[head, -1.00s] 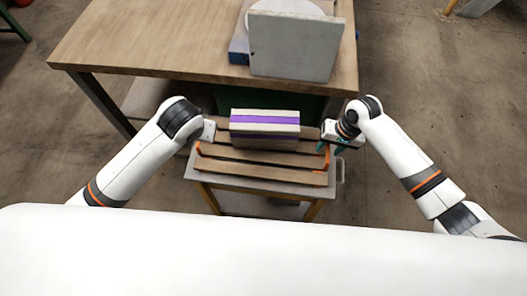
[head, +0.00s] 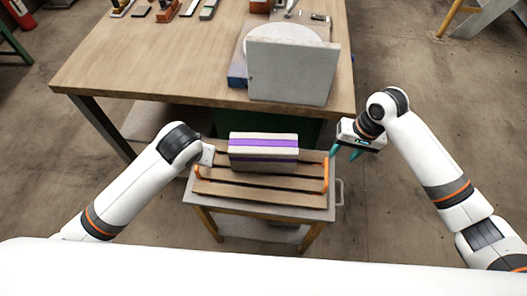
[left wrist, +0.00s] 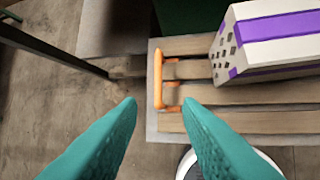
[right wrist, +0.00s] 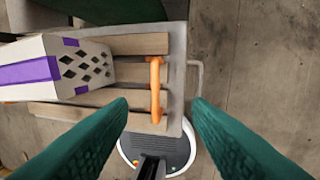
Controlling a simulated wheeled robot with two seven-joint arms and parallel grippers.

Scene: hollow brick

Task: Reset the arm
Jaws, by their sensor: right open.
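The hollow brick (head: 263,151), pale with a purple band, rests on the slatted cart (head: 262,203). In the left wrist view the brick (left wrist: 270,40) is at upper right, and in the right wrist view the brick (right wrist: 60,68) is at upper left, its end full of diamond holes. My right gripper (head: 343,153) is open and empty, just off the cart's right side. Its teal fingers are spread in the right wrist view (right wrist: 160,108). My left gripper (left wrist: 160,108) is open and empty in its wrist view; in the head view its fingers are hidden beside the cart's left end.
A wooden table (head: 170,65) stands behind the cart. It carries an upright grey slab (head: 292,72), a round white disc and several tools. Orange handles sit at both cart ends, the right one (right wrist: 155,90) close to my right fingers.

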